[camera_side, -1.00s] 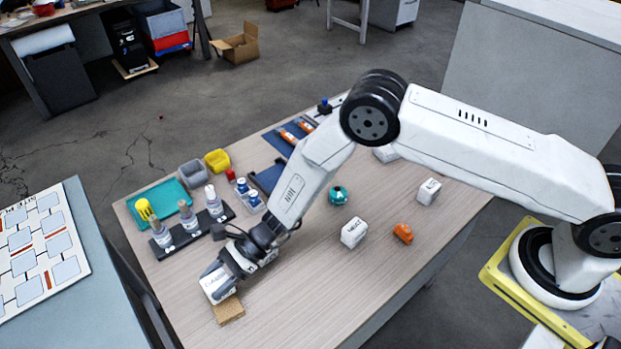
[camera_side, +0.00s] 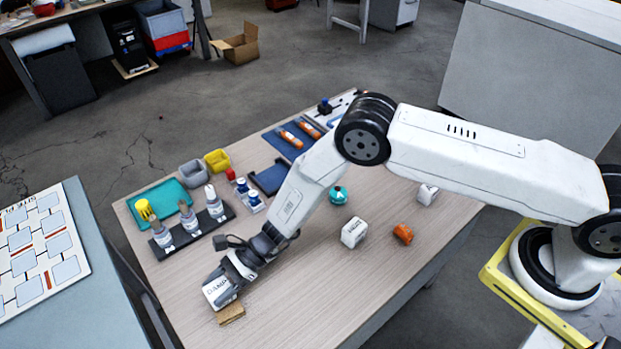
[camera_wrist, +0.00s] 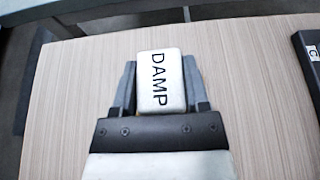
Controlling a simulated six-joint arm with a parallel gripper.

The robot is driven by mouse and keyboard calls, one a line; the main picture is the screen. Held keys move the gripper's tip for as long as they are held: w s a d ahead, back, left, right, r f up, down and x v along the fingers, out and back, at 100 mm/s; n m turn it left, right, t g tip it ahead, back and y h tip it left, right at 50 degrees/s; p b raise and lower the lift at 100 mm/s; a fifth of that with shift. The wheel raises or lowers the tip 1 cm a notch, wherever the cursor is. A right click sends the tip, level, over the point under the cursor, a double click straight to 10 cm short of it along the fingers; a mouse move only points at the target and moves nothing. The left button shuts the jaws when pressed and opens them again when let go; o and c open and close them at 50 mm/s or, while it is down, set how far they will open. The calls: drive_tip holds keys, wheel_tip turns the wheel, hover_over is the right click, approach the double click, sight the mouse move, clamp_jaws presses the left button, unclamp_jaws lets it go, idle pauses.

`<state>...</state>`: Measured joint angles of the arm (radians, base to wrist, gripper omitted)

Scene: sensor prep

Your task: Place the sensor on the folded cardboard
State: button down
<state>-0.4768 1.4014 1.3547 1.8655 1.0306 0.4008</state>
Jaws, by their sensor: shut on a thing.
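A white block-shaped sensor lettered DAMP (camera_wrist: 161,82) is held between the two fingers of my gripper (camera_wrist: 161,95) in the wrist view. In the side view the sensor (camera_side: 219,292) is at the front left of the table, and my gripper (camera_side: 228,281) is shut on it. The folded cardboard (camera_side: 231,314) is a small brown piece near the table's front edge. The sensor is over or just beside the cardboard's upper side in the side view; I cannot tell whether they touch.
A black rack with several bottles (camera_side: 222,217) stands behind my gripper. A white block (camera_side: 354,232), an orange part (camera_side: 403,233) and a teal round part (camera_side: 338,195) lie to the right. The table (camera_side: 290,300) is bare right of the cardboard.

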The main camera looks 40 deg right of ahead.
drive_tip(key=shift+f, duration=0.1)
drive_tip(key=shift+c, duration=0.4)
unclamp_jaws()
drive_tip(key=shift+r, duration=0.2)
drive_tip(key=v, duration=1.2)
